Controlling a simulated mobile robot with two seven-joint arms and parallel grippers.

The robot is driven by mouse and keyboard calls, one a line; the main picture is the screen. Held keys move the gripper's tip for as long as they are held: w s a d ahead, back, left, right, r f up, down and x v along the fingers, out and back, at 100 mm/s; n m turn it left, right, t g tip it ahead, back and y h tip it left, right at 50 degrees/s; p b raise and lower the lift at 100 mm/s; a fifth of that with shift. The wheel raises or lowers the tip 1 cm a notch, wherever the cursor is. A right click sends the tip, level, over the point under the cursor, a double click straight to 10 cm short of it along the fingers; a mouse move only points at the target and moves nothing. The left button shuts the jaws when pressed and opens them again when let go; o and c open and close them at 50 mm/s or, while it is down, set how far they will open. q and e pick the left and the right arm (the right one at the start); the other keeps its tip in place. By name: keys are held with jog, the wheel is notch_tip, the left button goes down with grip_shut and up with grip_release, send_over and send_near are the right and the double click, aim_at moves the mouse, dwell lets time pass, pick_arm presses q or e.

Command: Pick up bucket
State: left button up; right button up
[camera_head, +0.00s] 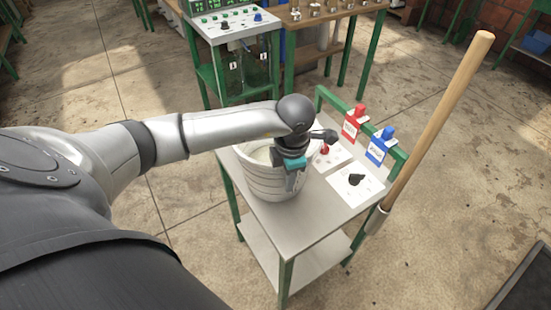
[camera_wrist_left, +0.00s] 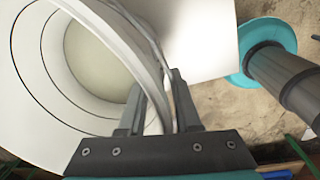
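The white ribbed bucket (camera_head: 268,184) stands upright on the metal-topped table (camera_head: 318,215). Its pale inside shows past the arm in the head view. My left gripper (camera_head: 293,184) is at the bucket's near right rim, pointing down, and its fingertips are hard to make out there. In the left wrist view the bucket (camera_wrist_left: 95,65) fills the upper left, and its curved rim runs between the two fingers of my left gripper (camera_wrist_left: 157,88). The fingers stand apart, and I see no clear clamp on the rim. My right gripper is not in view.
A long wooden handle (camera_head: 440,120) leans at the table's right edge. A green-framed control stand (camera_head: 232,55) is behind.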

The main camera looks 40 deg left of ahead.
pick_arm(q)
grip_shut()
dwell(1.1)
jog(key=shift+w+r, duration=0.15)
jog(key=shift+r, duration=0.05)
